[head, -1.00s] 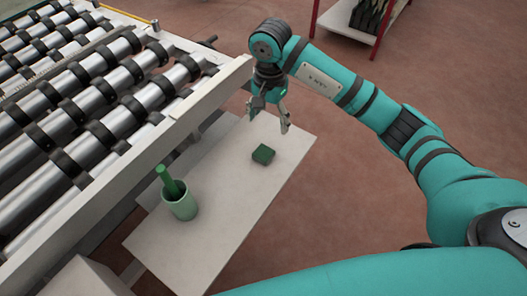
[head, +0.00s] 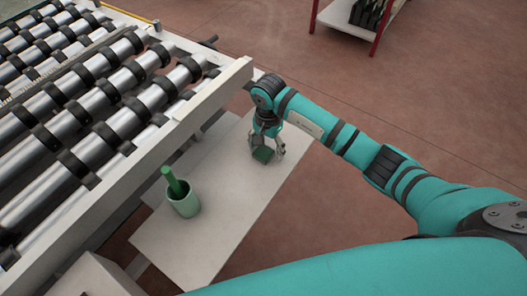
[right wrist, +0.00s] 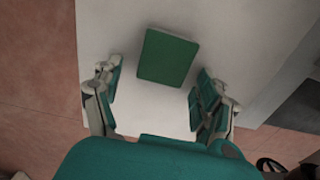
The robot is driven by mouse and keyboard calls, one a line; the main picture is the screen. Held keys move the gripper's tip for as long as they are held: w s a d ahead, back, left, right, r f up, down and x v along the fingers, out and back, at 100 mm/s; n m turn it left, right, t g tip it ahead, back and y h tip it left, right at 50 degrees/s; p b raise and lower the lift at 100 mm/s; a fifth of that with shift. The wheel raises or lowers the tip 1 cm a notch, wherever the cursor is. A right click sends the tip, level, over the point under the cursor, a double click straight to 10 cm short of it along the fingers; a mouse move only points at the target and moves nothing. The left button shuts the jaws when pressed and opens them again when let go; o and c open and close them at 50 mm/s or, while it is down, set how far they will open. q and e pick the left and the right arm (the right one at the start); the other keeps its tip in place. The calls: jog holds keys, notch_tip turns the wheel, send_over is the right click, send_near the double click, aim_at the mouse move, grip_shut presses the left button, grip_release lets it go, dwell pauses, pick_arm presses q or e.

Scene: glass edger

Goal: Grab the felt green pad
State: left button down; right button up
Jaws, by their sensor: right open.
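The green felt pad (head: 263,154) is a small dark green block lying on the white side table (head: 205,240). In the right wrist view the pad (right wrist: 167,57) lies flat, ahead of and roughly centred between the fingers. My right gripper (head: 266,146) is over the pad, its fingers on either side of it in the head view. In the right wrist view the right gripper (right wrist: 155,90) is open, with nothing between its fingertips and the pad beyond them. Whether the fingers touch the pad cannot be told. My left gripper is not in view.
A pale green cup (head: 185,203) with a green stick in it stands on the table, left of the pad. The roller conveyor (head: 90,90) and its white rail border the table on the left. A red-framed rack (head: 345,22) stands at the back.

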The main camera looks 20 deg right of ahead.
jog(key=c, duration=0.9)
